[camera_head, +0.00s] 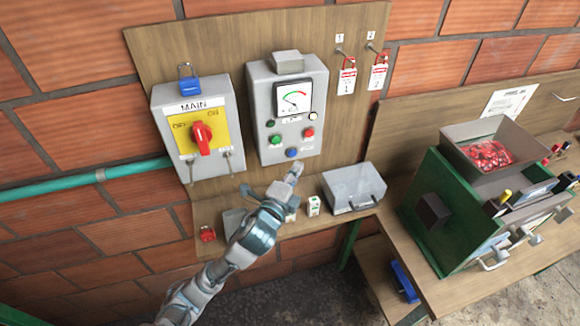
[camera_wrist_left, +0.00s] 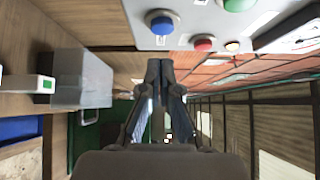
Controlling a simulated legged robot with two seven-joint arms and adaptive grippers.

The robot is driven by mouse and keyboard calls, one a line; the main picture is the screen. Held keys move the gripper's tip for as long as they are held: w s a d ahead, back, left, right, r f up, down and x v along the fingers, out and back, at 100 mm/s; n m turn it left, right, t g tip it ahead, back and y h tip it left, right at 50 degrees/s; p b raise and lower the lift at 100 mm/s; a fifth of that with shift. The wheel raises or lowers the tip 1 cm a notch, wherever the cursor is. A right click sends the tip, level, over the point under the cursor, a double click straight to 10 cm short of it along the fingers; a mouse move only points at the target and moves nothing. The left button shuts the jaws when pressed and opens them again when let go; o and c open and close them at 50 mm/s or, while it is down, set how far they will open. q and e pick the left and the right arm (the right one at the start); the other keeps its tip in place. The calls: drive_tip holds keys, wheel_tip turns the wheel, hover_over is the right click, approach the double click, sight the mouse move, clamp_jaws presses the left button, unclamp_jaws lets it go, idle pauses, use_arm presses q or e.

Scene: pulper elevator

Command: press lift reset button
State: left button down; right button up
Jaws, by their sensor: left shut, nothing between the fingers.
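The grey control box (camera_head: 262,95) is on the wooden wall board, with a meter at its upper part. A blue button (camera_head: 292,152) sits low on its face, below a green button (camera_head: 276,140) and a red button (camera_head: 309,132). The labels are too small to read, so which one is the lift reset cannot be told. My left gripper (camera_head: 296,169) is shut and empty, just below the blue button. In the left wrist view, the shut fingertips (camera_wrist_left: 160,66) point below the blue button (camera_wrist_left: 161,22), apart from it in the picture. My right gripper is not in view.
A MAIN switch box (camera_head: 168,135) with a red rotary handle is left of the control box. A grey box (camera_head: 353,186) stands on the shelf under the board. Tagged padlocks (camera_head: 347,78) hang at right. A green machine (camera_head: 440,205) stands farther right.

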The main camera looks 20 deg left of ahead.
sight(296, 154)
use_arm(q)
drive_tip(key=shift+w+a+r, duration=0.1)
drive_tip(key=shift+w+a, duration=0.95)
